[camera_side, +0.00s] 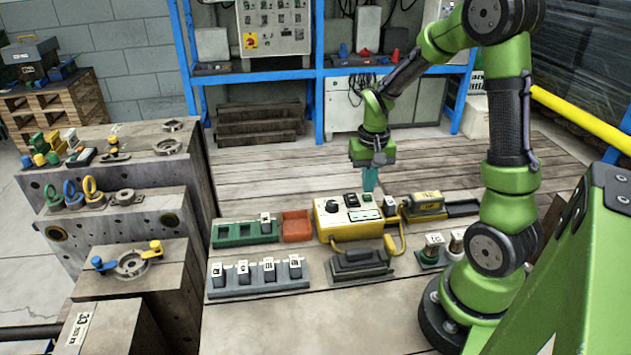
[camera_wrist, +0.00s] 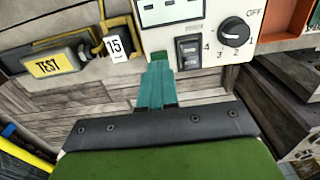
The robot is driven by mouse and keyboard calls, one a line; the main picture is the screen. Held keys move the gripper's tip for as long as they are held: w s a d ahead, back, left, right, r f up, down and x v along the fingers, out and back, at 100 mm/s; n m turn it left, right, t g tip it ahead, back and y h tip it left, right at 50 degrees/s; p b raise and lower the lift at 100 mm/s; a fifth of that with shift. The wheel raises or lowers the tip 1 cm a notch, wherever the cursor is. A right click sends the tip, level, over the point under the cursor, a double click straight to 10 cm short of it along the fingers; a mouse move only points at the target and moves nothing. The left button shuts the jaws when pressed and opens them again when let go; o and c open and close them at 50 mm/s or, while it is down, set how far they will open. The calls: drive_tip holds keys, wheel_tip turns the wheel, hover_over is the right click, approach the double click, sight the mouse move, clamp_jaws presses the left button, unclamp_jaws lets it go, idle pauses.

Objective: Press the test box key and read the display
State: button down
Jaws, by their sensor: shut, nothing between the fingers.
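The test box (camera_side: 345,233) is yellow with a pale top panel and stands mid-bench in the side view; part of its panel (camera_wrist: 215,12) shows in the wrist view. The panel carries a round black knob (camera_wrist: 236,32) marked OFF and numbers, a black rocker-like key (camera_wrist: 188,53), and a display window (camera_wrist: 170,10), cut by the picture's top edge. No reading is legible. My gripper (camera_side: 370,185) has teal fingers, shut and empty, pointing down at the box's far edge. In the wrist view its fingertips (camera_wrist: 158,58) overlap the panel edge beside the key; contact cannot be told.
A yellow TEST unit (camera_wrist: 55,64) and a block tagged 15 (camera_wrist: 115,47) stand beside the box. A red tray (camera_side: 297,226), green tray (camera_side: 232,233) and grey rack of numbered blocks (camera_side: 258,280) lie left of it. Bare planks (camera_side: 270,172) lie behind.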

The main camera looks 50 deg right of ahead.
drive_tip(key=shift+f, duration=0.95)
idle(0.8)
drive_tip(key=shift+r, duration=3.55)
drive_tip(key=shift+a+f, duration=0.2)
drive_tip(key=shift+a, duration=0.05)
drive_tip(key=s+a+r+n+t+y, duration=0.1)
drive_tip(key=s+a+r+n+t, duration=0.1)
drive_tip(key=a+r, duration=0.4)
drive_tip(key=s+a+r+n+t+y, duration=0.1)
drive_tip(key=s+a+r+n+t, duration=0.2)
drive_tip(key=a, duration=0.9)
wheel_tip(320, 180, up, 3)
drive_tip(key=shift+s+a+t, duration=0.2)
drive_tip(key=shift+s+t, duration=0.4)
drive_tip(key=shift+t, duration=0.5)
drive_tip(key=c, duration=1.8)
unclamp_jaws()
